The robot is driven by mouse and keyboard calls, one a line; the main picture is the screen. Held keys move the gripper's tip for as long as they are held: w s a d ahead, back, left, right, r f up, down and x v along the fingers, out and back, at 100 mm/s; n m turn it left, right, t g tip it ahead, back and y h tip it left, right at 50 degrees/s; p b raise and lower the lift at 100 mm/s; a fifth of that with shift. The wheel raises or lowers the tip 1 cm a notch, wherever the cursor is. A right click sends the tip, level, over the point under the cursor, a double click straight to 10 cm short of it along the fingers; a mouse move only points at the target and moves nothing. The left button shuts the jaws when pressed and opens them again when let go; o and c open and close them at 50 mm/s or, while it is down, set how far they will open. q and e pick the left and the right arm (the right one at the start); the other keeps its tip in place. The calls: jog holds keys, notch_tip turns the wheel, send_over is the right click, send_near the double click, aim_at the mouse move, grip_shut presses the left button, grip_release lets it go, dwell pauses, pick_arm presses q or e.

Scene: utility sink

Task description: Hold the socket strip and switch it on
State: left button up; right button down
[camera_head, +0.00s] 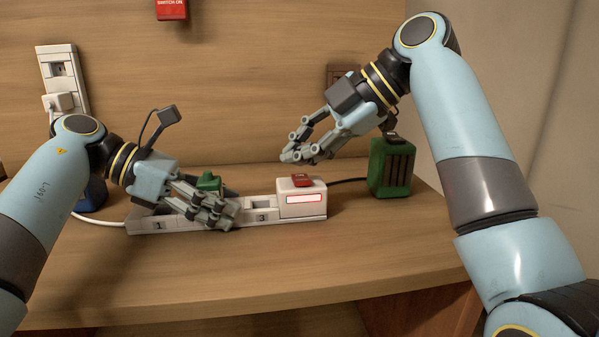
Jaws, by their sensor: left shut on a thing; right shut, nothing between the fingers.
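The white socket strip (174,226) lies on the wooden worktop, with numbered sockets, 1 and 3 readable. At its right end is a raised block with a red switch (302,181) on top and a red-framed label on its front. My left gripper (228,216) is shut on the socket strip around its middle, and its fingers hide some sockets. A green plug (208,182) shows just behind those fingers. My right gripper (290,157) is shut and empty, above and slightly left of the red switch, apart from it.
A green box with dark slots (390,168) stands at the right, a black cable running toward the strip. A wall socket (62,68) with a white plug is at the left. A blue object (93,195) is partly hidden. The front worktop is clear.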

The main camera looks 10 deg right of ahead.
aim_at(300, 178)
jog(key=shift+r, duration=0.1)
jog(key=shift+s+r, duration=0.15)
jog(key=shift+r, duration=1.1)
jog(key=shift+s+r, duration=0.15)
jog(key=shift+r, duration=1.05)
pick_arm(q)
jog(key=o, duration=1)
jog(key=shift+c, duration=0.2)
